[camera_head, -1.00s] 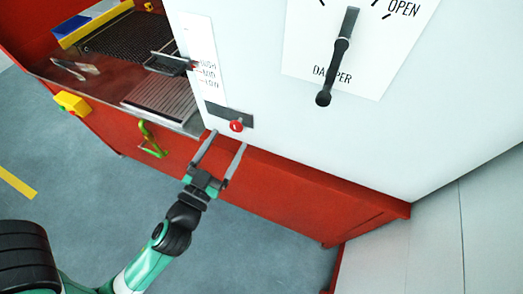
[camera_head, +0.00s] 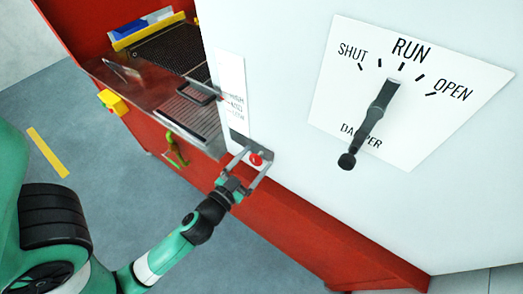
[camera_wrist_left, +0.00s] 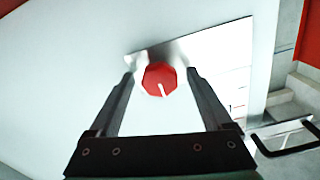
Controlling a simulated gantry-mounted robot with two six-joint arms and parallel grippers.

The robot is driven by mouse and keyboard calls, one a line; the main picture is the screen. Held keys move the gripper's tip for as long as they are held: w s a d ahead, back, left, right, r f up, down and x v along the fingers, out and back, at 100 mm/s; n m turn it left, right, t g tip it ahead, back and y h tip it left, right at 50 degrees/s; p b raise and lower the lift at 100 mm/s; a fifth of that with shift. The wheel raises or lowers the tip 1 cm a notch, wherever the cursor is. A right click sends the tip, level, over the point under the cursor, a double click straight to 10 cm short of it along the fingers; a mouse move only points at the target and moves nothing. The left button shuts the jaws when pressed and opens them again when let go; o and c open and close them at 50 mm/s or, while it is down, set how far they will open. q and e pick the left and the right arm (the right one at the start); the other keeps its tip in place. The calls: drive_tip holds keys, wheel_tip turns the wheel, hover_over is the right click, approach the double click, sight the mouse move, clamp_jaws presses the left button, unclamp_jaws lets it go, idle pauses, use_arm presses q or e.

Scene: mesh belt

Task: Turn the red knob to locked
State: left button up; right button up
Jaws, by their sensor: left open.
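My left gripper (camera_head: 258,158) is open, with one finger on each side of the knob. In the left wrist view the fingertips (camera_wrist_left: 160,75) flank the knob, with small gaps visible between them and it. No lettering for the knob's positions is readable. My right gripper is not in view.
A damper lever (camera_head: 366,125) with SHUT, RUN and OPEN marks is on the white panel (camera_head: 300,90) to the right. Left are a mesh belt (camera_head: 165,47), a green handle (camera_head: 173,150) and a yellow box (camera_head: 112,102). A black handle (camera_wrist_left: 285,140) shows beside the gripper.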

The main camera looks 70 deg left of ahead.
use_arm(q)
drive_tip(key=shift+w+a, duration=0.1)
drive_tip(key=shift+w, duration=0.05)
drive_tip(key=shift+f, duration=0.1)
drive_tip(key=shift+c, duration=0.6)
clamp_jaws()
